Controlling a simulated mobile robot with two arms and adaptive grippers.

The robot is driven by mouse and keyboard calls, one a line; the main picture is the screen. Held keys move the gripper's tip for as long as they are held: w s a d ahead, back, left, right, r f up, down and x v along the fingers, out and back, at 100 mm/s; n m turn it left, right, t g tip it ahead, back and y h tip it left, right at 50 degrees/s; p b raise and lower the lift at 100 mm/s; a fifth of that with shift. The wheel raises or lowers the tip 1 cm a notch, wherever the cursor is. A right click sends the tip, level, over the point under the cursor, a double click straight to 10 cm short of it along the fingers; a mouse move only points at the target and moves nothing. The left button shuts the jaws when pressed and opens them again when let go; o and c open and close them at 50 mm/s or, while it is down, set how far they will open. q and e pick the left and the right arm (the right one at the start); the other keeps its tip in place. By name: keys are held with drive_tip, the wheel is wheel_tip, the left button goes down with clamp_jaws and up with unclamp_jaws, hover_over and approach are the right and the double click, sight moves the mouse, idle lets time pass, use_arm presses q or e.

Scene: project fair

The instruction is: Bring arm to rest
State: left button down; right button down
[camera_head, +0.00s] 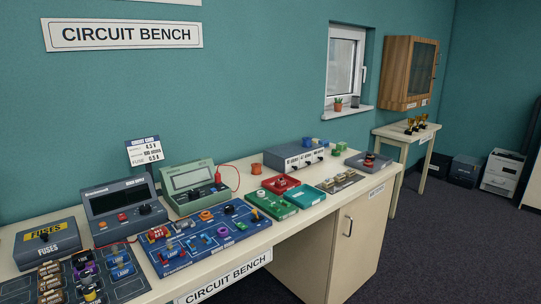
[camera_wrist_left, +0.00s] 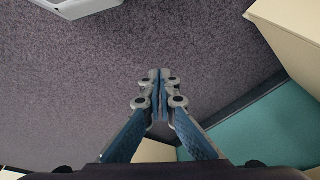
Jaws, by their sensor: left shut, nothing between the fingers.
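My left gripper (camera_wrist_left: 158,88) shows in the left wrist view with its two fingers together and nothing between them. Below and beyond it is dark carpet (camera_wrist_left: 190,40), apart from the fingers. Neither of my arms shows in the head view, and my right gripper is in neither view.
The circuit bench (camera_head: 215,252) runs along the teal wall and carries a blue circuit board (camera_head: 215,247), meters, a fuse box (camera_head: 47,243) and coloured trays (camera_head: 281,184). A small table (camera_head: 428,134) holds trophies. Carpet (camera_head: 450,240) right of the bench is clear.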

use_arm(q)
drive_tip(key=s+f+g, duration=0.1)
drive_tip(key=s+f, duration=0.3)
drive_tip(key=f, duration=0.5)
drive_tip(key=s+f, duration=0.3)
drive_tip(key=f, duration=0.7)
drive_tip(key=s+a+f, duration=0.1)
drive_tip(key=s+f, duration=0.3)
drive_tip(key=s, duration=0.2)
drive_tip(key=s+a+f+g, duration=0.1)
drive_tip(key=s+a+f, duration=0.1)
drive_tip(key=s+f, duration=0.3)
drive_tip(key=shift+s+a+p, duration=0.2)
drive_tip(key=shift+s+p, duration=0.1)
drive_tip(key=shift+s, duration=0.95)
